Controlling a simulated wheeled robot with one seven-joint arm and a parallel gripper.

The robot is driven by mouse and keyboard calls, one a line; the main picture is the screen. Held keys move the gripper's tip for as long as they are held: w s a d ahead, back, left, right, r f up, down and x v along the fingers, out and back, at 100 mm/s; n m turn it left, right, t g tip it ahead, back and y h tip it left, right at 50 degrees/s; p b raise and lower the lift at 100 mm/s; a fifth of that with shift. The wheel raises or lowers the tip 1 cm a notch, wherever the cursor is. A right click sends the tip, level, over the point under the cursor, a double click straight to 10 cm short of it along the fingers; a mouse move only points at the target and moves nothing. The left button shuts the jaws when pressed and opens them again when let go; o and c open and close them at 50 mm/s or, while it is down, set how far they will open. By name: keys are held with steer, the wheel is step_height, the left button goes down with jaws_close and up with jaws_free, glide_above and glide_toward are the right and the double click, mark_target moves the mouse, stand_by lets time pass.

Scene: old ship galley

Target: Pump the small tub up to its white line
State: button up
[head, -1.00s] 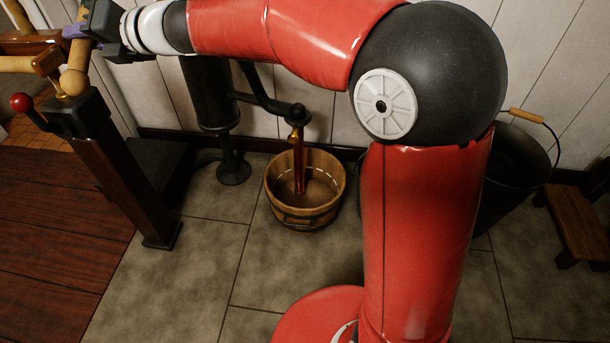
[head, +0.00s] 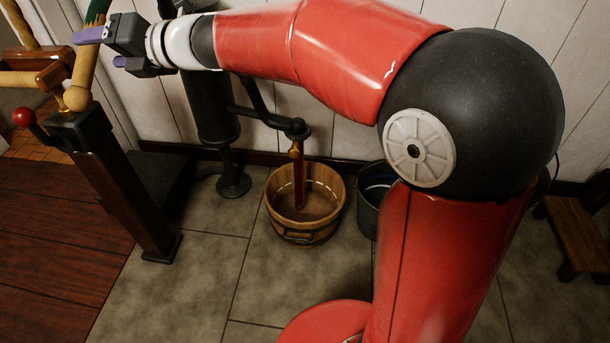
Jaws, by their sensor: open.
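The small wooden tub (head: 306,229) stands on the tiled floor, with parts of a pale line on its inner wall. It seems to hold some water. The dark pump (head: 208,108) has a spout (head: 294,128) with a brass tip over the tub. A narrow reddish column (head: 299,186) runs from tip into tub, seemingly a water stream. My gripper (head: 104,49) is open at upper left, its purple-tipped fingers beside a curved yellow wooden handle (head: 85,67) with a ball end. I cannot tell whether they touch it.
A dark post (head: 117,182) carries a red-knobbed lever (head: 24,117) at left. A dark bucket (head: 368,208) stands right of the tub, partly behind my arm. A wooden stool (head: 577,235) is at far right. The floor in front of the tub is clear.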

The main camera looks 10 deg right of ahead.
steer(key=p+v, duration=0.1)
steer(key=v, duration=0.5)
steer(key=shift+s+d, duration=0.2)
steer(key=shift+d, duration=0.15)
steer(key=s+d+f+n+h+p, duration=0.1)
steer(key=s+d+f+n+h, duration=0.4)
steer(key=s+d+n, duration=0.2)
steer(key=s+d+f+n+g+h+p, duration=0.1)
steer(key=s+d+f+n+h, duration=0.3)
steer(key=s+d+n, duration=0.3)
steer(key=s+d+f+n+h+p, duration=0.1)
steer(key=s+d+f+n+h, duration=0.4)
steer(key=d+n, duration=0.9)
steer(key=s+n+h, duration=0.1)
steer(key=s+n, duration=0.2)
steer(key=n, duration=0.2)
steer(key=shift+d+f+n+g, duration=0.3)
steer(key=shift+n, duration=0.1)
